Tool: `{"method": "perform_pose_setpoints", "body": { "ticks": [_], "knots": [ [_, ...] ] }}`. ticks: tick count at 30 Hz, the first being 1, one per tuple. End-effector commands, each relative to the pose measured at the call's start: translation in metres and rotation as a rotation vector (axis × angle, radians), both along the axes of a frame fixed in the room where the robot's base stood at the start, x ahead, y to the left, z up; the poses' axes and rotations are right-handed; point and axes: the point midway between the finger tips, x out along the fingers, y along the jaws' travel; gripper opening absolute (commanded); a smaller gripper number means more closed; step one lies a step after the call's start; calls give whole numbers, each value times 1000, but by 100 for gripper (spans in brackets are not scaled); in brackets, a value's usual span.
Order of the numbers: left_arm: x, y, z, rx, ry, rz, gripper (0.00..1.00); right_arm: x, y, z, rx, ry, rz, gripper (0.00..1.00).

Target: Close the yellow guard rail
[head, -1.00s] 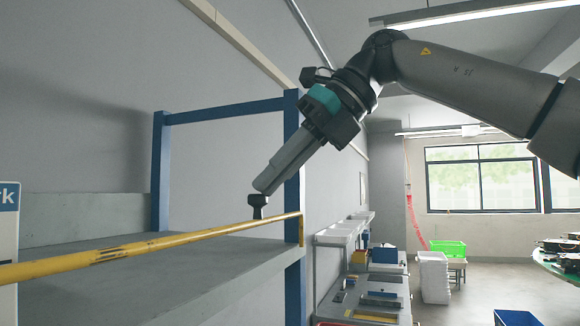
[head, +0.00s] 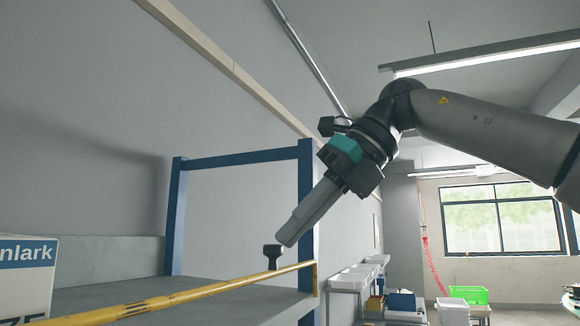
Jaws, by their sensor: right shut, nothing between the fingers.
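The yellow guard rail (head: 200,290) is a long bar running along the front edge of the grey platform, from the lower left to the blue post at right. It looks nearly level, with its far end at the post. My right gripper (head: 272,258) is shut and empty, just above the rail near its far end. I cannot tell whether the fingertips touch the rail. My left gripper is not in view.
The blue frame (head: 240,157) stands on the grey platform (head: 210,284). A white box with a blue label (head: 25,285) stands at the lower left. White trays (head: 352,277) and a green crate (head: 468,294) are farther back at right.

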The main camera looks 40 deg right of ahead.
Motion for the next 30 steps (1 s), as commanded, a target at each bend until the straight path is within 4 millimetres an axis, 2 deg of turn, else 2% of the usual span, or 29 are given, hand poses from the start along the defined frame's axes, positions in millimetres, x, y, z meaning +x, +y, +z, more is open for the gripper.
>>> {"method": "perform_pose_setpoints", "body": {
  "ticks": [2, 9, 17, 24, 30],
  "knots": [
    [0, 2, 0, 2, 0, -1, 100, 1, -1, 8, -1, -3, -3, 0],
    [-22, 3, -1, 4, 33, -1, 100, 14, 0, 33, -1, -6, -5, 0],
    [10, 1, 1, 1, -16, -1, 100, 25, 1, 56, -2, -8, -4, 0],
    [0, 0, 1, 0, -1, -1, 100, 35, 3, 73, -2, -10, -2, 0],
    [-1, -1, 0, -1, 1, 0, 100, 40, 2, 85, -7, -12, -3, 0]
  ]
}}
